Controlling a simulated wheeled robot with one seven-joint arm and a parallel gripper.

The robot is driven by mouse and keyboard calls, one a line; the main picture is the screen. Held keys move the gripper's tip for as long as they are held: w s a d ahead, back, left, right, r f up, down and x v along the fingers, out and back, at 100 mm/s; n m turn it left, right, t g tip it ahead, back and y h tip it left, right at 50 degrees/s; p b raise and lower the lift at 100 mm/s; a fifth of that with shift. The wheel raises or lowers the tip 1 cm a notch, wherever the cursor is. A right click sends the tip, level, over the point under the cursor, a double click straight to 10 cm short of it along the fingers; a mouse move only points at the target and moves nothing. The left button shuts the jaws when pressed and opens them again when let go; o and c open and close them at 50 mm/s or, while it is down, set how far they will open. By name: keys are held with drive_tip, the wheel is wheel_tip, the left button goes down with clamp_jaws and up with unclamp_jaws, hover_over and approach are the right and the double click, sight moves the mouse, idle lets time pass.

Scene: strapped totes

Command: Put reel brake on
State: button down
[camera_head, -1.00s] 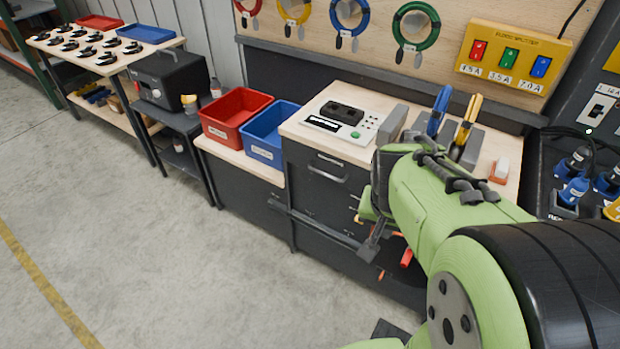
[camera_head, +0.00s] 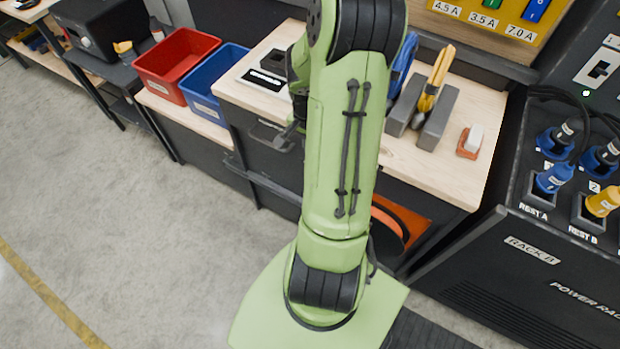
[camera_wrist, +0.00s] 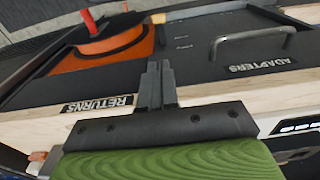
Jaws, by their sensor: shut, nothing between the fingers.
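An orange and black reel sits low under the workbench, partly behind my arm; its orange part (camera_head: 408,212) shows in the head view. In the wrist view the reel (camera_wrist: 112,42) is at the upper left, with a red upright lever (camera_wrist: 89,22) on it. I cannot tell whether this lever is the brake or how it is set. My gripper (camera_wrist: 155,75) is shut and empty, apart from the reel and to the right of it in the wrist view. In the head view its fingers (camera_head: 288,134) show only partly, left of my arm.
A drawer front labelled ADAPTERS (camera_wrist: 250,62) has a bar handle. The workbench (camera_head: 450,175) carries grey blocks and tools. A red bin (camera_head: 178,62) and a blue bin (camera_head: 214,88) stand left. Rack B (camera_head: 540,255) stands right. The floor at left is clear.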

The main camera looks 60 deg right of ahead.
drive_tip(key=f+b, duration=0.1)
drive_tip(key=f, duration=0.5)
drive_tip(key=d+f+b, duration=0.1)
drive_tip(key=f+b, duration=0.1)
drive_tip(key=f, duration=0.5)
drive_tip(key=f+b, duration=0.2)
drive_tip(key=f, duration=0.5)
drive_tip(key=shift+d, duration=0.15)
drive_tip(key=shift+f+b, duration=0.1)
drive_tip(key=shift+b, duration=0.2)
drive_tip(key=b, duration=0.1)
drive_tip(key=a+f+h+b, duration=0.1)
drive_tip(key=shift+a+f+h+b, duration=0.1)
drive_tip(key=shift+f+h+b, duration=0.2)
drive_tip(key=f+b, duration=0.1)
drive_tip(key=a+f+b, duration=0.1)
drive_tip(key=b, duration=0.1)
drive_tip(key=f+b, duration=0.1)
drive_tip(key=f, duration=0.1)
drive_tip(key=shift+s+a, duration=0.1)
drive_tip(key=shift+a, duration=0.15)
drive_tip(key=shift+a, duration=0.1)
